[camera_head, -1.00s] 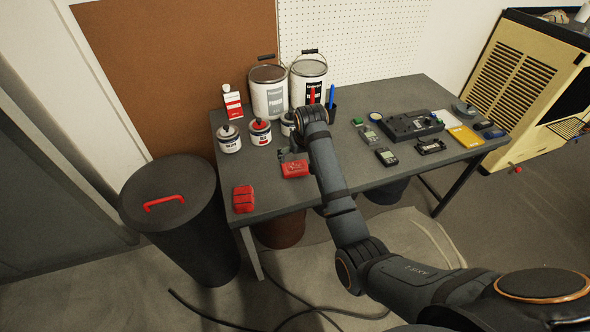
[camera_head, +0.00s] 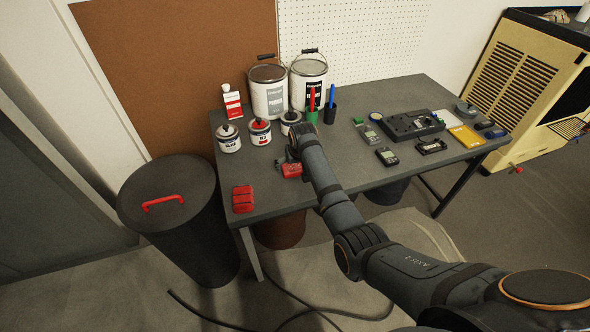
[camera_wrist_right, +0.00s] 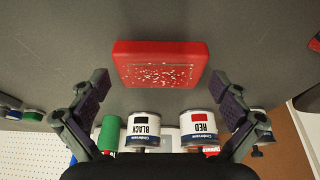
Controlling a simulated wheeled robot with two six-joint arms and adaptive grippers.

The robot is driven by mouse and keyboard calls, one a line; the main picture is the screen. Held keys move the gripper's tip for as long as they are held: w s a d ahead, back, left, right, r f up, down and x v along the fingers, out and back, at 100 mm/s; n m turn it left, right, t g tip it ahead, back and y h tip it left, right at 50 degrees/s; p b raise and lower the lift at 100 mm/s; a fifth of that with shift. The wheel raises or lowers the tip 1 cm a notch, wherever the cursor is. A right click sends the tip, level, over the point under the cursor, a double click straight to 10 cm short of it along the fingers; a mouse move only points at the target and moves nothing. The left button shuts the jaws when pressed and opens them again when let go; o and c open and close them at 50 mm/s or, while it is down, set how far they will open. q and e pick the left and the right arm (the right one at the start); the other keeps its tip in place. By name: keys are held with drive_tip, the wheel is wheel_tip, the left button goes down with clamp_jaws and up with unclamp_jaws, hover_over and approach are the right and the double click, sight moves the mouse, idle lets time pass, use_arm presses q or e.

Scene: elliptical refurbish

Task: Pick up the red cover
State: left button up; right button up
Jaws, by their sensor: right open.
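The red cover (camera_head: 291,171) lies on the grey table near its front edge, left of the middle, partly hidden by my right gripper (camera_head: 283,163). In the right wrist view the cover (camera_wrist_right: 160,64) is a flat red rectangle with rounded corners and pale worn specks. My right gripper (camera_wrist_right: 159,83) is open, with one finger on each side of the near part of the cover. The fingers look apart from it; the exact height above it is unclear. My left gripper is not in view.
Another red block (camera_head: 243,199) sits at the table's front left corner. Small paint cans (camera_head: 229,139) and large paint buckets (camera_head: 268,92) stand behind. A green cup (camera_head: 312,115) and black cup (camera_head: 330,113) hold markers. Electronics (camera_head: 412,125) lie right. A dark bin (camera_head: 170,215) stands left.

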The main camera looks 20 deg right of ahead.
drive_tip(key=shift+w+f, duration=0.1)
drive_tip(key=shift+f, duration=0.15)
drive_tip(key=shift+r, duration=0.1)
drive_tip(key=c, duration=1)
drive_tip(key=shift+c, duration=0.6)
drive_tip(key=shift+r, duration=0.1)
